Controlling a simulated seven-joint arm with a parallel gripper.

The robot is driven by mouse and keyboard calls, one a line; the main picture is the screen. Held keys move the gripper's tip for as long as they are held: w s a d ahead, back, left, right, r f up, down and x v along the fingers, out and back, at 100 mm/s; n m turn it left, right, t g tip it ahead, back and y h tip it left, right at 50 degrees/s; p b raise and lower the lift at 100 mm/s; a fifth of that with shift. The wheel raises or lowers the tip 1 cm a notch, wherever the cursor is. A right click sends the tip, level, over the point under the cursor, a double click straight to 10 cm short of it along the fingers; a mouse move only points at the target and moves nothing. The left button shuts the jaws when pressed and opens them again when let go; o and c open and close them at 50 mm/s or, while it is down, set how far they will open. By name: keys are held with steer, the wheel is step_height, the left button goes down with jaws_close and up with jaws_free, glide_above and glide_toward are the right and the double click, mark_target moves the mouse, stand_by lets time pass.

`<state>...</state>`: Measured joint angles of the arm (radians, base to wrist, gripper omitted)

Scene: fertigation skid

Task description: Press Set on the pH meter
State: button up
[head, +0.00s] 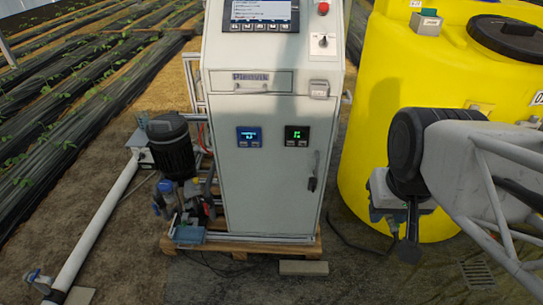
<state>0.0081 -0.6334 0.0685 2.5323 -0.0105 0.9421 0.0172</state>
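Two small panel meters sit side by side on the front of the light grey cabinet (240,190). The left meter (249,137) has a blue face, and the right meter (297,136) has a black face with green digits. Each has a row of small keys under its display. The lettering is too small to tell which one is the pH meter or which key is Set. My gripper (410,248) hangs downward at the right, in front of the yellow tank and well apart from both meters. Its fingers are seen as one dark shape, so their opening cannot be told.
The yellow tank (375,110) stands right of the cabinet. A dark pump motor (170,146) and white pipe (100,220) are at the left. The cabinet stands on a wooden pallet (240,247). The space before the meters looks clear.

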jaws_close()
stand_by(1.8)
